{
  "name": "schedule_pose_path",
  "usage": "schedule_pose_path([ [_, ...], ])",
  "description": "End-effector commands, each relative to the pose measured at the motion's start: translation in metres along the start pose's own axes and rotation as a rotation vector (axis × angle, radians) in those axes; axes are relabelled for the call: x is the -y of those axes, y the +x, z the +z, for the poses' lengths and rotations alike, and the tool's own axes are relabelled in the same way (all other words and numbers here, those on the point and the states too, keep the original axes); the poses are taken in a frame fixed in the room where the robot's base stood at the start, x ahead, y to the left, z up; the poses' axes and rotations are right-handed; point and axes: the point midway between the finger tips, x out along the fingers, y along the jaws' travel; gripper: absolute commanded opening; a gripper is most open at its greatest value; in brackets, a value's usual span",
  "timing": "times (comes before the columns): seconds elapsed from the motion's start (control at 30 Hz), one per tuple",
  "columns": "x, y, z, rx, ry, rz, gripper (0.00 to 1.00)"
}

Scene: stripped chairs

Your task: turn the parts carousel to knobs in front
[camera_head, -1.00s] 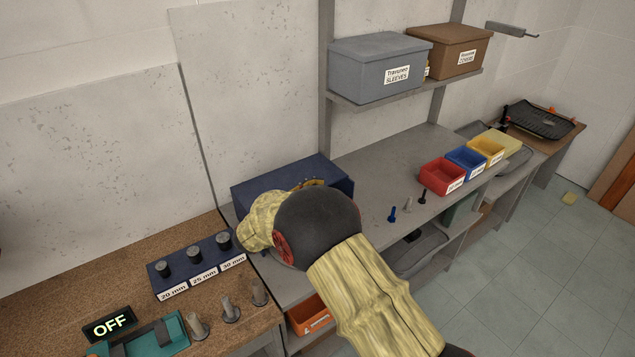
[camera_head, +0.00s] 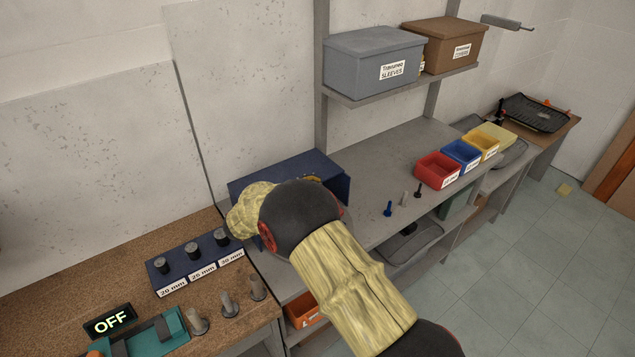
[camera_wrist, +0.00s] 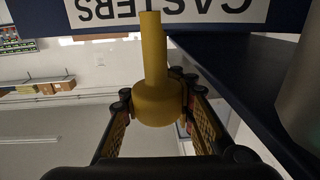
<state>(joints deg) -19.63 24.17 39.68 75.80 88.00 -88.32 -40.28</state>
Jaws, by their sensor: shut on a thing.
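The parts carousel (camera_head: 285,165) is a dark blue box-like body on the grey bench, partly hidden behind my arm in the head view. In the wrist view, a dark blue face (camera_wrist: 290,20) carries a white label reading CASTERS, seen upside down. A yellow handle (camera_wrist: 155,50) with a wide round end sticks out from beside that label. My gripper (camera_wrist: 158,95) is shut on the wide end, one finger on each side. My arm hides the gripper in the head view. No knobs label is seen.
Red (camera_head: 437,170), blue (camera_head: 462,156) and yellow (camera_head: 484,142) bins stand on the bench to the right, with small bolts (camera_head: 404,199) before them. A grey box (camera_head: 365,65) sits on the shelf above. A dark blue rack (camera_head: 170,272) is on the left table.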

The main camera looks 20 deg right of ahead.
Motion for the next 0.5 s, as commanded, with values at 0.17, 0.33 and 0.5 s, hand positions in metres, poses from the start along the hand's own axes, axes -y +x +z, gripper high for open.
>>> schedule_pose_path([
  [0.17, -0.0027, 0.0008, 0.0026, 0.001, -0.006, 0.005, 0.19],
  [0.33, -0.0018, 0.0006, 0.0020, 0.001, -0.004, 0.003, 0.28],
  [0.5, -0.0011, 0.0003, 0.0012, 0.000, -0.003, 0.001, 0.38],
])
